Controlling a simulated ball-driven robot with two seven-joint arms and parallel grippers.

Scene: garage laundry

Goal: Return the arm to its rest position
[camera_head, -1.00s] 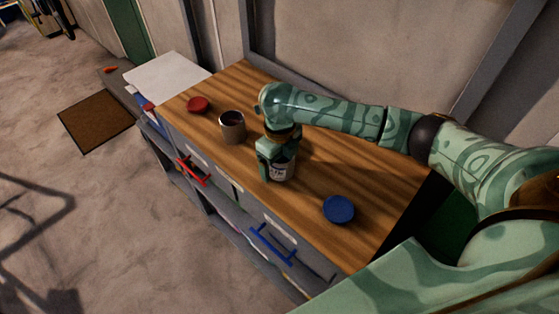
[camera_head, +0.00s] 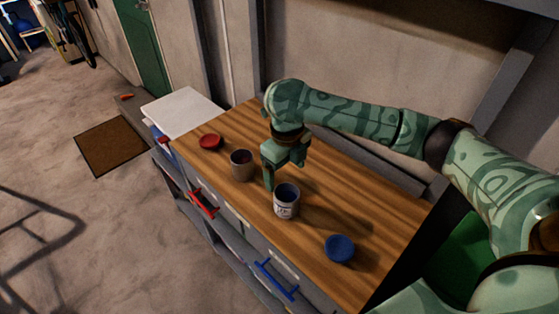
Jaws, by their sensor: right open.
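My right arm reaches in from the right over the wooden counter top (camera_head: 375,210). My right gripper (camera_head: 285,178) points down, open and empty, just behind and above a white labelled cup (camera_head: 286,203) with a dark blue inside. The cup stands upright on the counter, apart from the gripper as far as I can tell. A grey-brown cup (camera_head: 242,166) stands to the left of the gripper. My left gripper is not in view.
A red lid (camera_head: 210,142) lies at the counter's left and a blue lid (camera_head: 340,248) at its right front. Drawers with a red handle (camera_head: 203,204) and a blue handle (camera_head: 277,281) face front. A white surface (camera_head: 183,111) adjoins at left. The wall stands close behind.

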